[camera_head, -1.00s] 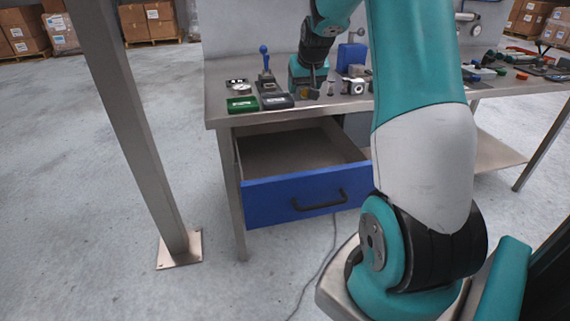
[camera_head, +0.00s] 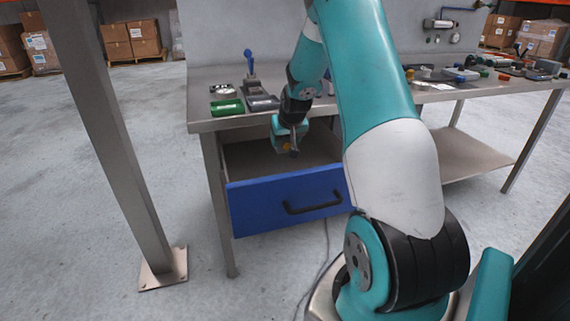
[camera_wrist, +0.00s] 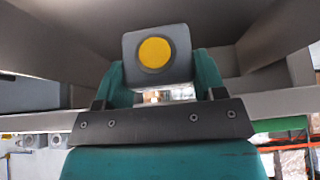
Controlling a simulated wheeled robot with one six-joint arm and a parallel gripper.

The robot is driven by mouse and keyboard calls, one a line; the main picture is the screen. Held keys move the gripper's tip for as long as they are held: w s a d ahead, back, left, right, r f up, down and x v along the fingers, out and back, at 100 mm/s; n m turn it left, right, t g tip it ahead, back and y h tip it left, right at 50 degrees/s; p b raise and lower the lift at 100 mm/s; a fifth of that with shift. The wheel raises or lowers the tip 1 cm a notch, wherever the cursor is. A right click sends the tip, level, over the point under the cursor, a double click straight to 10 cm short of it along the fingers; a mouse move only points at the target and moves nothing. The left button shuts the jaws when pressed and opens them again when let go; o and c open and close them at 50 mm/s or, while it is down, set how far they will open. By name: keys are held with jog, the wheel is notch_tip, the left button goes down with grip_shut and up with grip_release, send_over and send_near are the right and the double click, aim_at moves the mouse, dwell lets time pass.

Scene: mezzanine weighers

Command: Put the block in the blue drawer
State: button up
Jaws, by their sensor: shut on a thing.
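The block (camera_wrist: 136,42) is grey with a round yellow face, held between the teal fingers of my gripper (camera_wrist: 160,78) in the wrist view. In the head view my gripper (camera_head: 289,150) points down over the open blue drawer (camera_head: 240,205), and a small part of the block shows at its tip. The drawer is pulled out from under the workbench, with a blue front, a black handle and a grey, bare-looking interior. The block appears to be at or just above the opening; its height over the drawer floor is hard to tell.
The workbench top (camera_head: 205,118) carries a green box (camera_head: 227,107), a dark device with a blue lever (camera_head: 249,66), and several small parts at the right. A steel post (camera_head: 112,140) stands at the left. Open floor lies between post and bench.

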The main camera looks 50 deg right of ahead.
notch_tip(320, 180, down, 8)
jog(key=shift+f+b, duration=0.1)
jog(key=shift+b, duration=0.25)
jog(key=o, duration=1.1)
jog(key=shift+f, duration=0.1)
